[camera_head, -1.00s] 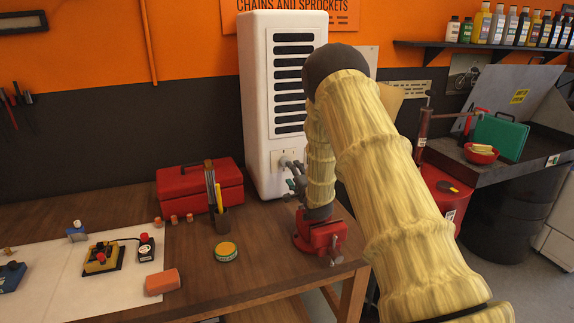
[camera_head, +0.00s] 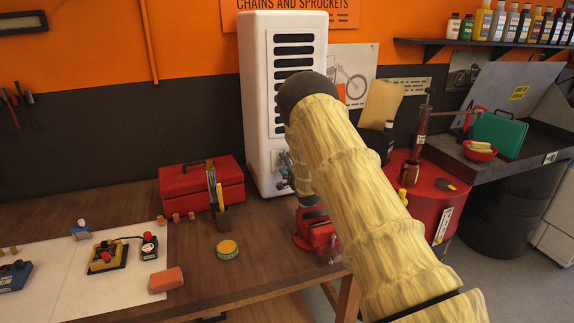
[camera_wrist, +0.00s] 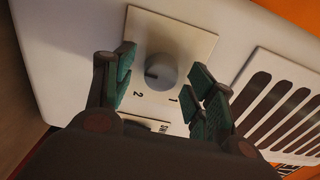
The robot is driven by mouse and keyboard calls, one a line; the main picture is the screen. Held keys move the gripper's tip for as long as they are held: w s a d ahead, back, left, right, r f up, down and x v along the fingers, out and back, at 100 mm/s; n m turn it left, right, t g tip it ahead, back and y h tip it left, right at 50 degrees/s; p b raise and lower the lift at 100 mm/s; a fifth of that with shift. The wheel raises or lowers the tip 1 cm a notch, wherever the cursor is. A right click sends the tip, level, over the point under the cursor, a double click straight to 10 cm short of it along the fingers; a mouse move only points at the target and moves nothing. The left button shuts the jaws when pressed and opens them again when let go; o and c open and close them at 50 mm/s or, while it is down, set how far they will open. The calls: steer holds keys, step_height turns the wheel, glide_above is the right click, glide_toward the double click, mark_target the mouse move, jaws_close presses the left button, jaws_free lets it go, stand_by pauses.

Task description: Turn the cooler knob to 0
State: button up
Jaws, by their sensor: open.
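The white cooler (camera_head: 257,110) stands at the back of the workbench, against the wall. Its grey round knob (camera_wrist: 162,71) sits on a pale plate (camera_wrist: 190,34) in the wrist view, with the marks 1 and 2 visible beside it and a dark pointer line on its face. I cannot read a 0 mark. My gripper (camera_wrist: 158,82) is open, with its green-padded fingers to either side of the knob and no clear contact. In the head view my gripper (camera_head: 284,170) is small and partly hidden by my arm at the cooler's lower front.
A red vise (camera_head: 314,232) stands at the bench edge below my arm. A red toolbox (camera_head: 203,184), a pen cup (camera_head: 220,217) and a round tin (camera_head: 227,249) are to the left. The cooler's vent slots (camera_wrist: 275,105) lie right of the knob.

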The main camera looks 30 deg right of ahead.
steer(key=c, duration=1.1)
steer(key=shift+o, duration=0.2)
steer(key=shift+f+b, duration=0.1)
steer(key=shift+b, duration=0.4)
steer(key=shift+n+b, duration=15.9)
steer(key=shift+n, duration=2)
